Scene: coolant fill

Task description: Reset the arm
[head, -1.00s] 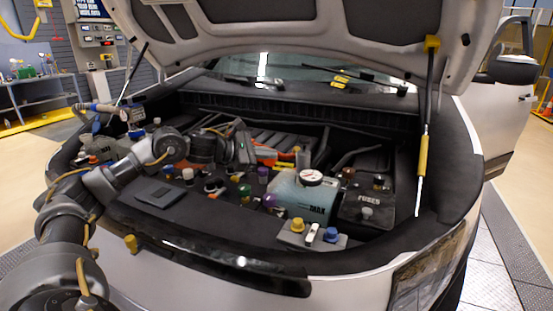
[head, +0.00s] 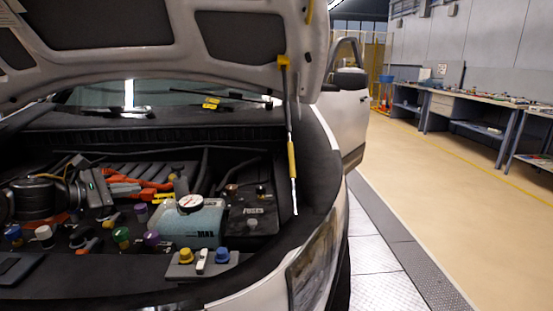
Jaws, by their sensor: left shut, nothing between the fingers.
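My left gripper (head: 97,188) is over the left part of the engine bay. It is shut and empty, left of the orange cables (head: 150,183) and apart from the coolant tank. My dark wrist (head: 36,200) shows at the left edge, and the rest of that arm is out of frame. The pale blue coolant tank (head: 188,224) has a round white-topped cap (head: 190,203) seated on it. My right gripper is not in view.
The raised hood (head: 150,55) hangs over the bay, with a yellow-sleeved strut (head: 292,160) at its right. Colored caps, a fuse box (head: 252,218) and a small panel (head: 185,270) with knobs crowd the bay. Workbenches (head: 455,108) stand far right; the floor (head: 440,175) between is clear.

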